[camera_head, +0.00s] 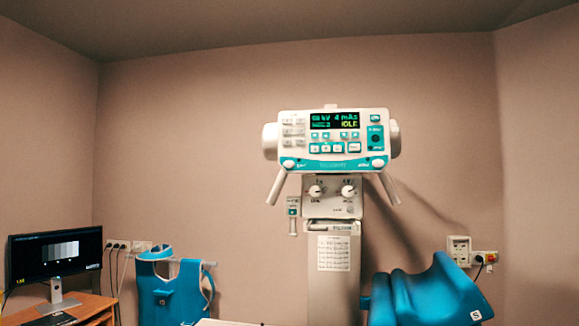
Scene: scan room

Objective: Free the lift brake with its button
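An X-ray unit's control head (333,163) sits on top of a pale column (332,285), facing me. Its lit display (334,121) reads what looks like "60 kV 4 mAs" and "IDLE". Teal and white buttons (327,148) lie below it, and a teal panel with a dark round part (375,138) is at its right. A plate with two knobs (332,191) is under the head. A small box with a teal button (293,211) hangs left of the column. The labels are too small to tell which button is the lift brake's. Neither gripper is in view.
A monitor (55,258) stands on a wooden desk (95,308) at lower left. A blue apron (175,291) hangs beside it. A blue padded thing (430,295) is right of the column. Wall sockets (459,250) and a red-and-yellow switch (490,258) are at the right.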

